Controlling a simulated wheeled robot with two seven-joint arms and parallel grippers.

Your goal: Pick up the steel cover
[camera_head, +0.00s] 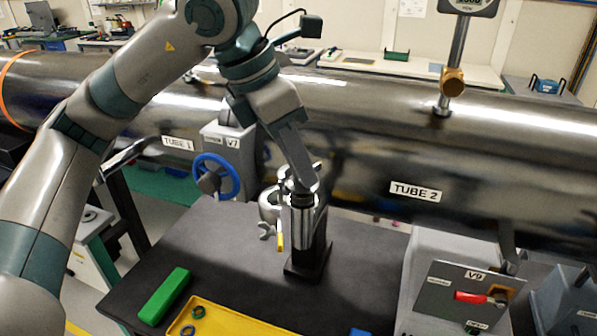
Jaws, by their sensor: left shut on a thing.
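A shiny steel cylinder (302,226), which looks like the steel cover, stands upright at the black stand (318,262) on the dark table. My left gripper (301,190) reaches down from above and is shut at the cylinder's dark top. Whether the cylinder's lower end touches the stand cannot be told. A rounded steel fitting with a wing-nut-like knob (266,231) is just left of it, partly hidden. A small yellow tag (281,241) hangs in front. My right gripper is out of view.
A long dark tube (470,150), labelled TUBE 1 and TUBE 2, runs behind the table. A blue handwheel (233,176) is at the left. A green block (165,295) and a yellow tray (235,322) with rings lie in front. A V9 box (440,290) stands right.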

